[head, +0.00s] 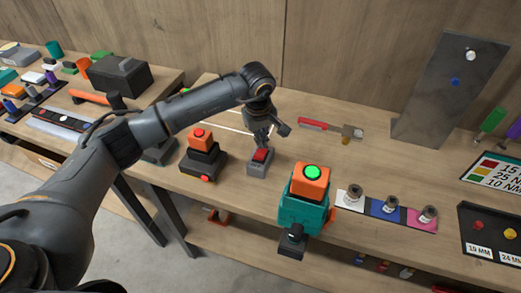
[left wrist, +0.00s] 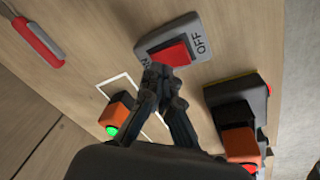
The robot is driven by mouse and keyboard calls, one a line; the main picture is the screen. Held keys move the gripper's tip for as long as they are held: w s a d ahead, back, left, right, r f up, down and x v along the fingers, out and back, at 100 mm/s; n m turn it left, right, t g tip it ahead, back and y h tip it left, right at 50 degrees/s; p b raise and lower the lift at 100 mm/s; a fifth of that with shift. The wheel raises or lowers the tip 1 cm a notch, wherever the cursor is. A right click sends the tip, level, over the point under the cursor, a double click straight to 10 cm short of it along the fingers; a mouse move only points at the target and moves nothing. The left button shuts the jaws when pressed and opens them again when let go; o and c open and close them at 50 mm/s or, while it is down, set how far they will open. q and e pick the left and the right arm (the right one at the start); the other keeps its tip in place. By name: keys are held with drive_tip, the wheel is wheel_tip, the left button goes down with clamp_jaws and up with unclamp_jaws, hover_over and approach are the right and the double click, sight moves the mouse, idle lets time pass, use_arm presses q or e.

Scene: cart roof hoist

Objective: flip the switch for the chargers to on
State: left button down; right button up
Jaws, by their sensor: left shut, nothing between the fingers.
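The switch is a grey box (head: 259,168) with a red rocker (head: 261,155), on the workbench. In the left wrist view its grey box (left wrist: 200,42) shows "OFF" at the right end of the red rocker (left wrist: 175,52). The lettering at the left end is partly hidden. I cannot tell which side is pressed down. My left gripper (head: 262,140) is shut and empty, right at the rocker. Its fingertips (left wrist: 160,72) overlap the rocker's lower left edge; contact is unclear. A black charger (head: 203,160) with an orange battery and red light stands left of the switch. My right gripper is not in view.
A teal tool (head: 303,214) with an orange, green-lit top stands right of the switch. A red-handled tool (head: 318,125) lies behind. Several small bottles stand on coloured mats at right. In the left wrist view, an orange block (left wrist: 118,112) with a green light sits by a white outline.

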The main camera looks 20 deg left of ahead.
sight(260, 153)
use_arm(q)
drive_tip(key=shift+s+r+p, duration=0.2)
drive_tip(key=shift+r+p, duration=0.3)
drive_tip(key=shift+r, duration=0.75)
drive_tip(key=shift+s+r+p, duration=0.2)
drive_tip(key=shift+r+p, duration=0.3)
drive_tip(key=shift+r, duration=0.7)
